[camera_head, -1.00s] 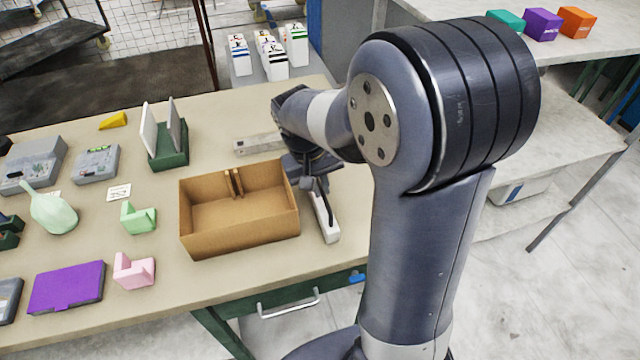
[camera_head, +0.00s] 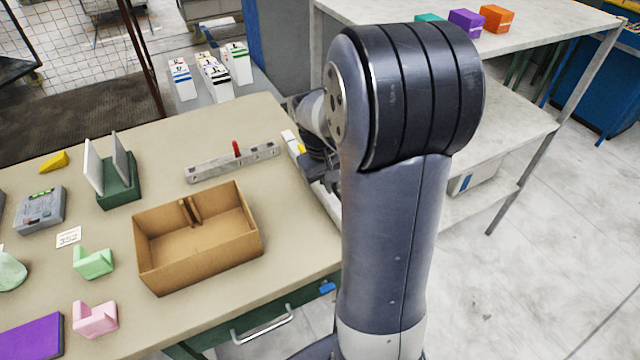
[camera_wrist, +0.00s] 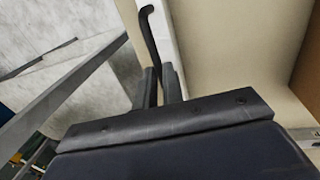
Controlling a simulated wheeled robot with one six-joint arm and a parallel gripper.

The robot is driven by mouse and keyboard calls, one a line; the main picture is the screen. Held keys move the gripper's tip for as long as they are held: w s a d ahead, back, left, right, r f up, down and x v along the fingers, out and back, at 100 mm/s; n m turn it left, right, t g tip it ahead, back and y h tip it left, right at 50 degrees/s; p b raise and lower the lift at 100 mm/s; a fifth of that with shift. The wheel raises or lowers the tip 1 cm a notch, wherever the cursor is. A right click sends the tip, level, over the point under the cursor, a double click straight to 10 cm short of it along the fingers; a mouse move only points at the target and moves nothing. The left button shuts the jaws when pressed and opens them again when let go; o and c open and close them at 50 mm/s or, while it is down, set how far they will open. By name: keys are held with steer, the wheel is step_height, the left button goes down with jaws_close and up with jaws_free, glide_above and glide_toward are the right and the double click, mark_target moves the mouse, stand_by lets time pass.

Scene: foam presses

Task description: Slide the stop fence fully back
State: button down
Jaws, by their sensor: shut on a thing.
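A long white bar (camera_head: 289,139) lies along the table's right edge, mostly hidden behind my arm; a yellow patch shows on it. It also appears in the wrist view (camera_wrist: 163,38). A black bent handle (camera_wrist: 149,35) rises beside it there. My gripper (camera_wrist: 160,84) is shut on this handle, its two dark fingers on either side. In the head view my gripper (camera_head: 322,172) is at the right table edge, largely covered by my arm. A grey slotted rail (camera_head: 208,167) with a red lever (camera_head: 236,149) lies at the back. I cannot tell which part is the stop fence.
An open cardboard box (camera_head: 165,272) stands left of my gripper. A green stand (camera_head: 119,194) with two upright plates is farther left. Green (camera_head: 94,262) and pink (camera_head: 95,318) blocks lie near the front. Bare tabletop separates box and arm. Floor lies beyond the right edge.

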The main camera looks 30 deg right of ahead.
steer(key=shift+d+r, duration=0.1)
steer(key=shift+d, duration=0.05)
steer(key=c, duration=1.5)
jaws_free()
steer(key=shift+d, duration=0.1)
steer(key=r, duration=0.3)
steer(key=a+r, duration=0.1)
steer(key=r, duration=0.3)
steer(key=a+r, duration=0.1)
steer(key=r, duration=0.2)
steer(key=shift+a+r, duration=0.1)
steer(key=shift+r, duration=0.15)
steer(key=shift+f, duration=0.15)
